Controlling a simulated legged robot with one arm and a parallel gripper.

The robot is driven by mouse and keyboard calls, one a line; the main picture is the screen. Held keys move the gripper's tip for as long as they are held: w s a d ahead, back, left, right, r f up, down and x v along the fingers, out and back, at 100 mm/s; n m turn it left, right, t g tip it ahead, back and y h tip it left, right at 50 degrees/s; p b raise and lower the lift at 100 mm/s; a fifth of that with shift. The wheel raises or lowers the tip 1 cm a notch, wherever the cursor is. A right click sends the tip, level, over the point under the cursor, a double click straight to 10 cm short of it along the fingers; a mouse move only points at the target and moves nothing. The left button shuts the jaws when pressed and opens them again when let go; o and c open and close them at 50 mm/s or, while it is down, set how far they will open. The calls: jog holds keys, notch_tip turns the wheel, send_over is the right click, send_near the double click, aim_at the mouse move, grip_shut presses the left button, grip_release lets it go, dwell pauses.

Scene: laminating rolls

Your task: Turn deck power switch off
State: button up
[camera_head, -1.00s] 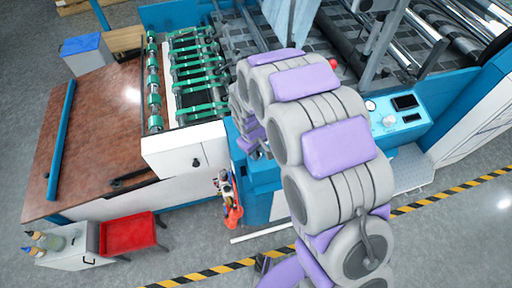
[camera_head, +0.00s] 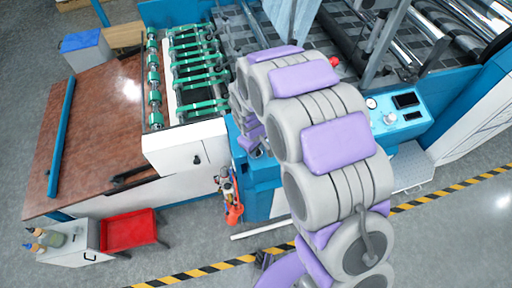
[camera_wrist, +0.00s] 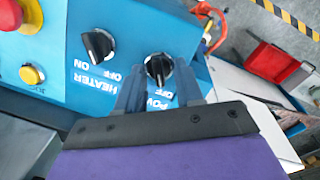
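The power switch (camera_wrist: 158,67) is a black rotary knob with a white mark on a blue panel (camera_wrist: 76,75) in the wrist view. Its labels appear upside down, with "OFF" legible and the power lettering partly covered. My gripper (camera_wrist: 160,72) is open, with one dark finger on each side of the knob. I cannot tell whether the fingers touch it. In the head view my arm hides the gripper and the switch.
A similar heater knob (camera_wrist: 98,44) sits left of the power switch. A yellow button (camera_wrist: 31,75) and a red button (camera_wrist: 10,14) are farther left. A red tray (camera_head: 130,230) and a brown table (camera_head: 105,125) stand left of my arm.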

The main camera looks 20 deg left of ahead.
notch_tip(320, 180, up, 17)
jog(key=s+a+p, duration=0.1)
jog(key=shift+s+p, duration=0.2)
jog(key=shift+p, duration=0.2)
dwell(0.4)
jog(key=s+d+r+m+b, duration=0.1)
jog(key=s+d+r+m, duration=0.15)
jog(key=d, duration=0.45)
jog(key=s+d+r+m+g, duration=0.1)
jog(key=s+d+m, duration=0.1)
jog(key=s+d, duration=0.3)
jog(key=s+d+r+m+b, duration=0.1)
jog(key=s+d+m, duration=0.1)
jog(key=d, duration=0.6)
jog(key=s+d+m+g, duration=0.1)
jog(key=s+d+m, duration=0.2)
jog(key=s, duration=0.5)
jog(key=s+d+m+b, duration=0.1)
jog(key=s+d+m, duration=0.2)
jog(key=s+d, duration=0.2)
jog(key=s+f, duration=0.1)
jog(key=s, duration=0.2)
jog(key=shift+g+y+b, duration=0.3)
jog(key=shift+g, duration=0.1)
